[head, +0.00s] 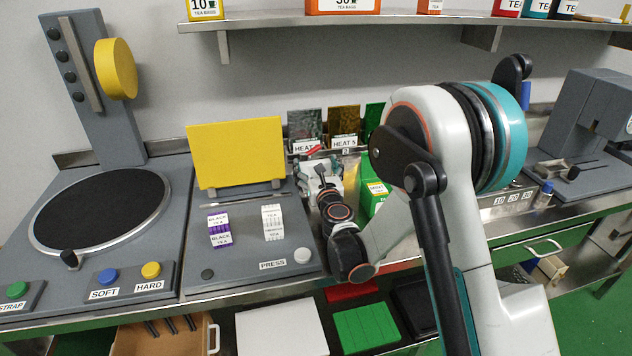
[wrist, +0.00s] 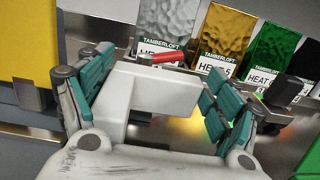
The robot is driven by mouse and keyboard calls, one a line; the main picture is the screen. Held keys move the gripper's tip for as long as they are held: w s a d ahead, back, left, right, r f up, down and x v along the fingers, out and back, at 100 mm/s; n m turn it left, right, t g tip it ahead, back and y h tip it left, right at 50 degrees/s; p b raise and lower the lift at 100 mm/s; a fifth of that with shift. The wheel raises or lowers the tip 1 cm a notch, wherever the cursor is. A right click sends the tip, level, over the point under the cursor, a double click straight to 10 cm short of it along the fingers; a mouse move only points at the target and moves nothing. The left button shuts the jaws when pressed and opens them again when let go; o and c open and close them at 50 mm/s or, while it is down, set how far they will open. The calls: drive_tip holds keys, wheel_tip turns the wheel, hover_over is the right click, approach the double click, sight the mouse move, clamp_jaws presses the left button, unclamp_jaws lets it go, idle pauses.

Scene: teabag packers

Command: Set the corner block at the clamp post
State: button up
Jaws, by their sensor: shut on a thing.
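In the wrist view, my gripper (wrist: 160,98) has its teal-padded fingers closed on a white angular block, the corner block (wrist: 155,85), with an opening under its arm. A toggle clamp with a red handle (wrist: 152,57) is just beyond the block, at the grey fixture. The clamp post itself I cannot make out clearly. In the head view, my gripper (head: 320,172) is low over the bench between the yellow panel and the green box, and the red handle (head: 313,150) shows behind it. Whether the block touches the fixture I cannot tell.
A yellow panel (head: 236,152) stands close on the left. Foil packs labelled HEAT (wrist: 232,45) stand behind the fixture. A green tea box (head: 377,191) is close on the right. Press station (head: 250,255) and round black turntable (head: 105,212) lie left.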

drive_tip(key=shift+f+b, duration=0.7)
drive_tip(key=shift+f, duration=1.3)
drive_tip(key=shift+f, duration=0.1)
drive_tip(key=o, duration=1.2)
drive_tip(key=shift+o, duration=0.2)
